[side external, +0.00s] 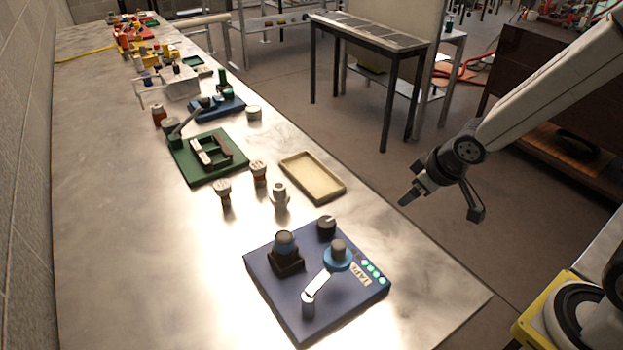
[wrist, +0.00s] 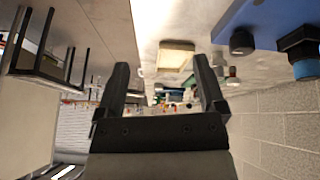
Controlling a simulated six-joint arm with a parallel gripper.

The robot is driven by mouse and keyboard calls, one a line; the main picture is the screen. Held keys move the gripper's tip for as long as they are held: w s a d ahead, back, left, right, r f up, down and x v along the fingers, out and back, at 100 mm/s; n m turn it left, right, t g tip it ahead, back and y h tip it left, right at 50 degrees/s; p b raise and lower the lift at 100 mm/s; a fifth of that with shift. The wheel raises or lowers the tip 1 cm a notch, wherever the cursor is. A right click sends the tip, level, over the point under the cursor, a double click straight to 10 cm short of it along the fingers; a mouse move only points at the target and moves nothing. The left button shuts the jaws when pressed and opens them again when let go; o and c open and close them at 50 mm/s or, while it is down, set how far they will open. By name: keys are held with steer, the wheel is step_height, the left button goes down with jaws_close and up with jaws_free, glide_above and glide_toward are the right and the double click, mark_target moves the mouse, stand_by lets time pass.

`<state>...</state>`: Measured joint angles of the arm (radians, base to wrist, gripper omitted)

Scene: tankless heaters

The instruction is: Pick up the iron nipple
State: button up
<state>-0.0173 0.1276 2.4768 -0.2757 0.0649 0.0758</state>
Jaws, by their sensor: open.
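Three small fittings stand on the metal bench. One is a plain grey metal piece (side external: 280,196); the other two, a left fitting (side external: 222,190) and a middle fitting (side external: 258,172), have pale tops and brownish lower parts. I cannot tell for sure which is the iron nipple; the plain grey one looks most like bare metal. My gripper (side external: 440,206) is open and empty, off the bench's right edge and well apart from the fittings. In the wrist view my gripper (wrist: 161,80) shows two spread fingers with nothing between them. Small fittings (wrist: 233,76) appear there right of the fingers.
A shallow cream tray (side external: 312,177) lies near the bench edge, right of the fittings. A blue board (side external: 290,312) with knobs and a lever stands in front. A green board (side external: 190,172) is behind left. More parts crowd the far bench. Bare bench lies left of the fittings.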

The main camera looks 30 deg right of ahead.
mark_target(285, 250)
steer(key=w+a+n+y, duration=0.2)
steer(key=a+n+y, duration=0.1)
steer(key=a, duration=0.1)
steer(key=w+a+n+t+y, duration=0.1)
steer(key=w+a+n+y, duration=0.1)
steer(key=a, duration=0.3)
steer(key=w+a+f+n+t+y, duration=0.1)
steer(key=w+a+n+y, duration=0.2)
steer(key=w+a+n, duration=0.1)
steer(key=shift+w+a+y, duration=0.15)
steer(key=shift+w+y, duration=0.1)
steer(key=shift+y, duration=0.05)
steer(key=s+a+n+g+y, duration=0.3)
steer(key=a+y, duration=0.1)
steer(key=a, duration=0.1)
steer(key=shift+s+a+f+n+g+y, duration=0.2)
steer(key=shift+s+f+n+g+y, duration=0.1)
steer(key=shift+g, duration=0.1)
steer(key=shift+x, duration=1.3)
steer(key=shift+w, duration=0.1)
